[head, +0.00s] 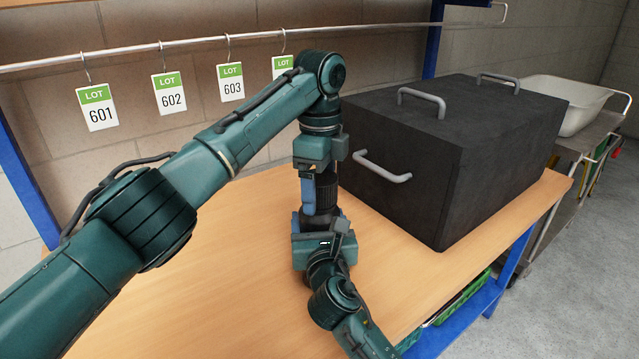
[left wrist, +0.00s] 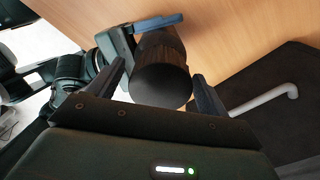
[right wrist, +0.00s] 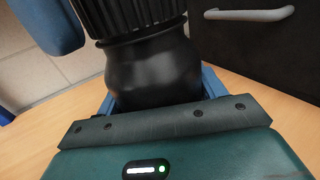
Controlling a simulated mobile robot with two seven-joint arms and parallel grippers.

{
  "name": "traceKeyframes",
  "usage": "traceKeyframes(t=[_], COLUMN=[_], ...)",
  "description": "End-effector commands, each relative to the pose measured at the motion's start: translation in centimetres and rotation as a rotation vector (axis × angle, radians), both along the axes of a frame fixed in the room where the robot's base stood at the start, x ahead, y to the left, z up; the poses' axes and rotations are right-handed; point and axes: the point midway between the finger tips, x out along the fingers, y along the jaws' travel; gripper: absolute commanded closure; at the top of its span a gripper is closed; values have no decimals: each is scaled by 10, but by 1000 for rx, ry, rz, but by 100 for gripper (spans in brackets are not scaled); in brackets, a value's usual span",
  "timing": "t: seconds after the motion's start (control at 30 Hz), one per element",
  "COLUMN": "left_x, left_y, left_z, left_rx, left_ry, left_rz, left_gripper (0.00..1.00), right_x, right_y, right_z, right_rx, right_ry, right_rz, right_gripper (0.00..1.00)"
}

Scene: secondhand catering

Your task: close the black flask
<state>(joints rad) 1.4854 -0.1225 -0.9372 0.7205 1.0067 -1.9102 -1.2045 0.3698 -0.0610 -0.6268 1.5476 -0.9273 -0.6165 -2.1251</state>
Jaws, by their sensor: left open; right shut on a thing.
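The black flask (head: 326,192) is upright above the table. In the right wrist view its smooth body (right wrist: 152,72) sits between the fingers of my right gripper (right wrist: 158,92), which is shut on it. A ribbed black cap (right wrist: 130,12) sits on top of the body; I cannot tell how tight it is. My left gripper (head: 320,172) points down from above and is open. In the left wrist view the round cap top (left wrist: 161,86) lies between the spread fingers of my left gripper (left wrist: 162,88), with a gap at the right finger. The flask's base is hidden.
A big dark box (head: 440,160) with grey handles stands on the wooden table (head: 240,290), right of the flask. Lot tags (head: 98,108) hang from a rail behind. A white basin (head: 560,100) stands beyond the box. The table's left front is clear.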

Motion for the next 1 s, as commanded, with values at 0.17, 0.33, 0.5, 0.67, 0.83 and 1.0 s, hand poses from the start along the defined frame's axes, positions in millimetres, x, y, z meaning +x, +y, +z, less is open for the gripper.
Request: traceKeyframes(t=[0.17, 0.33, 0.5, 0.67, 0.83, 1.0], left_x=[0, 0, 0, 0, 0, -4], left_y=[0, 0, 0, 0, 0, -11], left_z=[1, 14, 37, 46, 45, 50], left_rx=[0, -1, -1, 0, 0, -21], left_ry=[-1, -2, -3, -1, -1, -14], left_rz=[1, 2, 1, 1, 1, -25], left_gripper=[22, 22, 22, 22, 22, 25], right_x=[0, 0, 0, 0, 0, 0], right_y=[0, 0, 0, 0, 0, 0], right_z=[0, 0, 0, 0, 0, 0], right_rx=[0, 0, -1, -1, -1, -1], right_ry=[1, 1, 1, 1, 1, 1], right_rz=[0, 0, 0, 0, 0, 0], right_gripper=[94, 94, 94, 94, 94, 94])
